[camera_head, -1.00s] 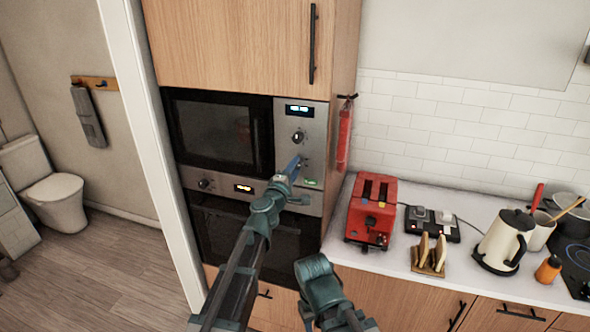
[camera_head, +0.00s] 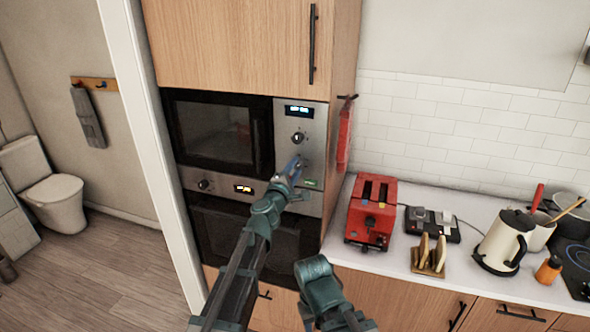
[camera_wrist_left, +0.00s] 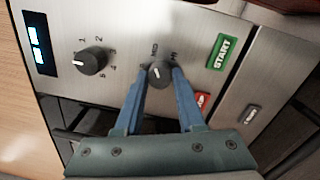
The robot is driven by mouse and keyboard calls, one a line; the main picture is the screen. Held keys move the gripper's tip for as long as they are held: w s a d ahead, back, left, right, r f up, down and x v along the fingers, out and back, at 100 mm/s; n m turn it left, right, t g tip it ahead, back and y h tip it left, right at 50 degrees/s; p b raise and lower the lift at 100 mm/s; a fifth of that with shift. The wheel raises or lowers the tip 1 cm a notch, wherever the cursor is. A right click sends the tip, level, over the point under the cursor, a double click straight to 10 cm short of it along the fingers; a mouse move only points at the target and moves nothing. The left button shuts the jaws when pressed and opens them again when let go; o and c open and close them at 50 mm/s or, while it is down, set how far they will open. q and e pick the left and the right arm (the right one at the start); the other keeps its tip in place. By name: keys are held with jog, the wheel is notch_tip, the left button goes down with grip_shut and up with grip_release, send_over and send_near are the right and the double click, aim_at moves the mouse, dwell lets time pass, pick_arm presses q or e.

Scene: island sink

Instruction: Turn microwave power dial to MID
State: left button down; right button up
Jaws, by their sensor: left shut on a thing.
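The microwave (camera_head: 212,130) is built into a wooden cabinet, with a steel control panel on its right. My left gripper (camera_head: 298,163) is at this panel, below the upper knob. In the left wrist view, its blue fingers (camera_wrist_left: 160,78) are closed on both sides of the dark power dial (camera_wrist_left: 159,74). The labels MID and HI show just above the dial; other labels are hidden by the fingers. The dial's white mark is small, and I cannot tell its exact setting. My right arm shows at the bottom of the head view, but its gripper does not.
The numbered knob (camera_wrist_left: 90,61) is left of the power dial in the wrist view. The green START button (camera_wrist_left: 222,52) and a partly hidden red button (camera_wrist_left: 202,101) are close on the right. A red toaster (camera_head: 371,212) stands on the counter, right of the cabinet.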

pick_arm(q)
jog(key=c, duration=0.5)
grip_release()
jog(key=shift+s+a, duration=0.1)
jog(key=shift+s, duration=0.05)
jog(key=v, duration=1.3)
jog(key=shift+s+f+b, duration=0.1)
jog(key=shift+s+b, duration=0.15)
jog(key=shift+b, duration=0.1)
